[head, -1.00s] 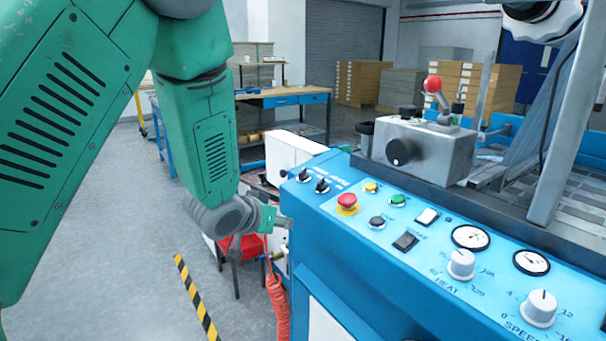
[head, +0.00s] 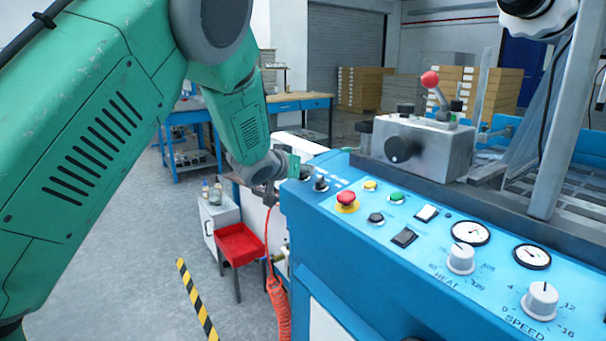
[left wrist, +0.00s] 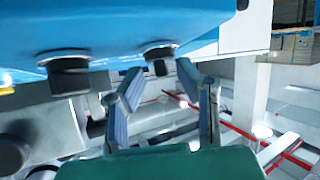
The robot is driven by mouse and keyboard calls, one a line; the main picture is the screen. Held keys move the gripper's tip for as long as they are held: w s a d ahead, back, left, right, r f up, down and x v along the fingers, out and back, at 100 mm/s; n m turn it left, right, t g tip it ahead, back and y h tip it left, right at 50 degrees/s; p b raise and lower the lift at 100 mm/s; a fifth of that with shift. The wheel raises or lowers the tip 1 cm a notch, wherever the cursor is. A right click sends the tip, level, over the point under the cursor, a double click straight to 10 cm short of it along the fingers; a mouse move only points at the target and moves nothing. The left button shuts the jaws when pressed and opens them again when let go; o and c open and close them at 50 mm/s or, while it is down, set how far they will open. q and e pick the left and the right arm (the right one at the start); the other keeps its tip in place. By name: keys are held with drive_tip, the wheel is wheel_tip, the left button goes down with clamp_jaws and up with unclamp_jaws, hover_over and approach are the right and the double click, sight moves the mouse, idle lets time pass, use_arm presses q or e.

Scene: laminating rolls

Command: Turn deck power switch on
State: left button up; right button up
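Two black rotary switches sit at the left end of the blue control panel (head: 375,255): a far one (head: 306,172) and a near one (head: 321,184). Their labels are too small to read, so I cannot tell which is the deck power switch. My left gripper (head: 291,168) is at the panel's left end, beside the far switch and partly covering it. In the left wrist view, the left gripper (left wrist: 160,84) is open, its two fingers apart. One black knob (left wrist: 160,56) is near the gap between the fingertips; another (left wrist: 68,74) is left of them. My right gripper is out of view.
A red mushroom button (head: 346,198), small buttons, rocker switches, gauges and the heat (head: 461,259) and speed (head: 541,300) dials lie to the right. A grey box with a red-balled lever (head: 430,80) stands behind. A coiled orange hose (head: 279,300) hangs at the panel's left.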

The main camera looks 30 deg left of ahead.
use_arm(q)
drive_tip(key=shift+w+f, duration=0.2)
drive_tip(key=shift+w, duration=0.35)
drive_tip(key=shift+a+f, duration=0.15)
drive_tip(key=shift+a, duration=0.3)
clamp_jaws()
drive_tip(key=shift+w+d, duration=0.1)
drive_tip(key=shift+d, duration=0.1)
